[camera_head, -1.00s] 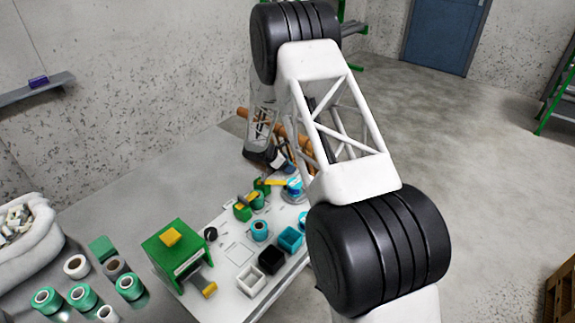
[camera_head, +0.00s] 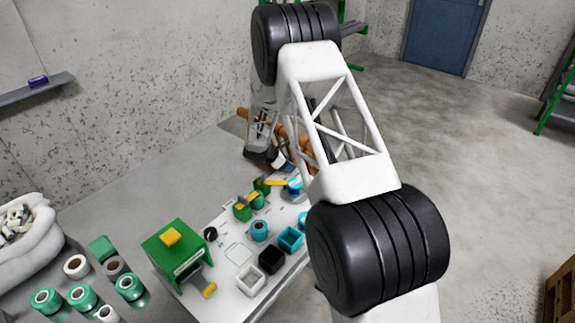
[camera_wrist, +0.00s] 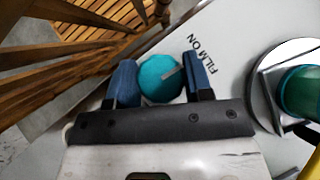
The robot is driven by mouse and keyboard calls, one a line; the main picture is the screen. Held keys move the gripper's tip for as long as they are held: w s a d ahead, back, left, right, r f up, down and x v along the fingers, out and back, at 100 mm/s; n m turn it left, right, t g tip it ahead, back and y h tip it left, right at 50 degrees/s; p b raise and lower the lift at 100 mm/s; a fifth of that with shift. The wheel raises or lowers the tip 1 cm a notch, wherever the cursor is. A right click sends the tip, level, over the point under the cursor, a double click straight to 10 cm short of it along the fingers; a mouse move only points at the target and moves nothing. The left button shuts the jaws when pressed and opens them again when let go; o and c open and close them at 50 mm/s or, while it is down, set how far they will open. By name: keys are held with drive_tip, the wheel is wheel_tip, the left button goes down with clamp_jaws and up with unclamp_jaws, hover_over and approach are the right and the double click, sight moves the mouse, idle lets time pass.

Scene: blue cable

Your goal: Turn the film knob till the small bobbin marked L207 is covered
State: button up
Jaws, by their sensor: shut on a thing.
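My gripper (camera_wrist: 160,85) has its two blue fingers shut on a round teal knob (camera_wrist: 158,72) with a grey pointer line. The words FILM ON are printed on the white board beside the right finger. A teal bobbin (camera_wrist: 303,92) stands on a round silver plate (camera_wrist: 264,84) at the right edge of the wrist view, partly cut off. I cannot read any L207 mark, nor tell whether film covers this bobbin. In the head view a blue-teal bobbin (camera_head: 294,186) shows at the board's far end, near my wrist. The knob is hidden there.
The white board (camera_head: 227,291) carries a green box (camera_head: 174,250), a black knob (camera_head: 210,234), another teal bobbin (camera_head: 259,231) and small black, white and teal bins. Several bobbins stand at lower left. A slatted wooden chair (camera_wrist: 100,45) is close beside the gripper.

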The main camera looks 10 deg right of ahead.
drive_tip(key=shift+m, duration=0.3)
drive_tip(key=m+g, duration=0.3)
drive_tip(key=shift+m+g, duration=1.4)
drive_tip(key=shift+m, duration=0.6)
drive_tip(key=o, duration=0.9)
drive_tip(key=shift+v, duration=3.95)
